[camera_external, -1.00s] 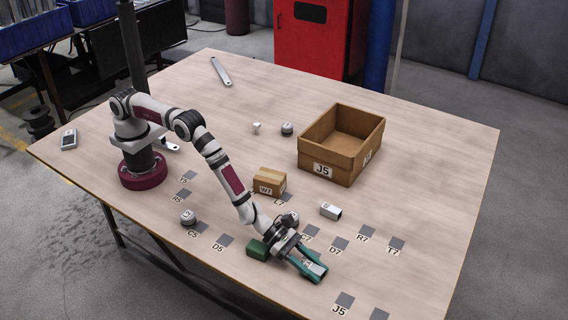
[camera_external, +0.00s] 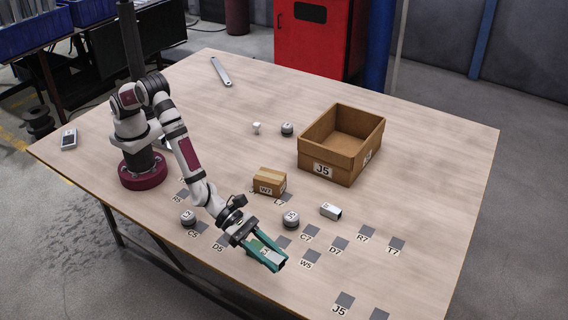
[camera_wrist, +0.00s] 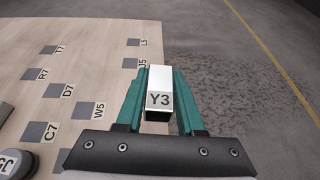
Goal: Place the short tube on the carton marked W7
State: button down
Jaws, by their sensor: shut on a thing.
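My gripper (camera_external: 277,264) is shut on a short square tube marked Y3 (camera_wrist: 159,76), a pale metal piece. Its white top and dark open end show between the teal fingers in the wrist view. In the external view the gripper holds the tube over the near part of the table, and the fingers cover much of it. The small brown carton marked W7 (camera_external: 269,183) stands on the table beyond the gripper, towards the table's middle. Its top is bare.
A large open carton marked J5 (camera_external: 341,164) stands farther back. Another square tube (camera_external: 330,211) and round grey pieces marked J5 (camera_external: 291,220) and L3 (camera_external: 188,217) stand near W7. Labelled grey squares dot the table.

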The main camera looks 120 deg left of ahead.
jog(key=s+a+r+n+g+y, duration=0.25)
jog(key=a+r+n+y, duration=0.2)
jog(key=a, duration=0.25)
jog(key=s+a+r+n+g+y, duration=0.1)
jog(key=s+a+r+n+y, duration=0.2)
jog(key=a+n+y, duration=0.4)
jog(key=s+a+n+g+y, duration=0.1)
jog(key=s+a+n+g, duration=0.15)
jog(key=s, duration=0.35)
jog(key=s+a+f+n+g+y, duration=0.1)
jog(key=s+a+n+g, duration=0.1)
jog(key=s+g, duration=0.3)
jog(key=s+a+n+g+y, duration=0.1)
jog(key=s+a+n+g, duration=0.15)
jog(key=s, duration=0.45)
send_over(271, 175)
jog(key=f, duration=0.7)
jog(key=shift+s+f, duration=0.1)
jog(key=shift+s, duration=0.1)
notch_tip(271, 175, down, 3)
jog(key=shift+f, duration=0.5)
jog(key=shift+f, duration=0.15)
